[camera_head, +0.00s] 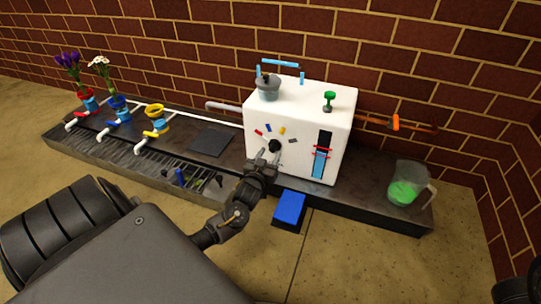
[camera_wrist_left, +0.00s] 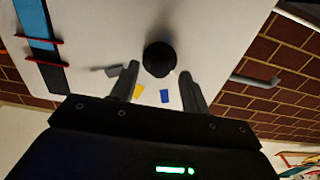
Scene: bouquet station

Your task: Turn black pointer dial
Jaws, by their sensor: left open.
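The black pointer dial (camera_head: 275,146) is on the front face of the white box (camera_head: 320,103), among small red, blue, yellow and grey marks. My left gripper (camera_head: 266,158) is open just in front of it, slightly below and left in the head view. In the left wrist view, which looks upside down, the round dial (camera_wrist_left: 159,58) lies between and just beyond the two open fingertips (camera_wrist_left: 158,70). I see no clear contact, and cannot tell which way the pointer faces. Yellow (camera_wrist_left: 139,91) and blue (camera_wrist_left: 164,96) marks show between the fingers. My right gripper is not identifiable.
A blue-filled gauge with red clips (camera_head: 320,155) is right of the dial. A green valve (camera_head: 329,100) and grey pot (camera_head: 268,88) are on top. A blue pedal (camera_head: 289,207) sits below in front; a jug of green liquid (camera_head: 404,188) stands right.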

